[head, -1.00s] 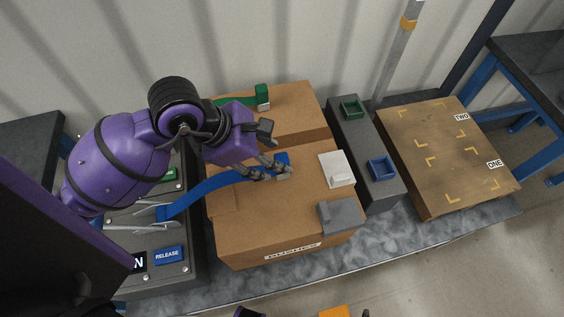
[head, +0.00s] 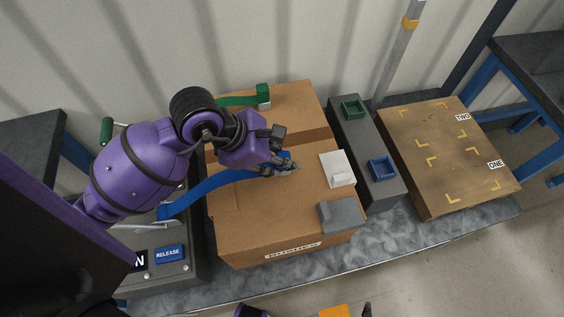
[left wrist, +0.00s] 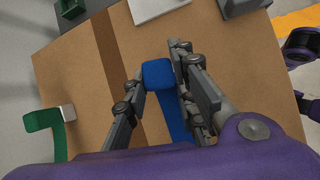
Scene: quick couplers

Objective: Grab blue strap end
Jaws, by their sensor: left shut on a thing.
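The blue strap (head: 215,182) runs from the grey fixture at left over the top of the front cardboard box. Its blocky blue end (left wrist: 158,73) lies between the fingers of my left gripper (left wrist: 160,66) in the left wrist view. My left gripper (head: 282,164) is shut on this strap end, low over the box; the fingers cover most of the end in the head view.
The cardboard box (head: 240,235) also carries a white block (head: 337,169) and a grey block (head: 340,215). A green strap end (head: 263,96) lies on the rear box. A grey stand holds green (head: 352,109) and blue (head: 382,168) sockets. A marked wooden box (head: 440,150) stands at right.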

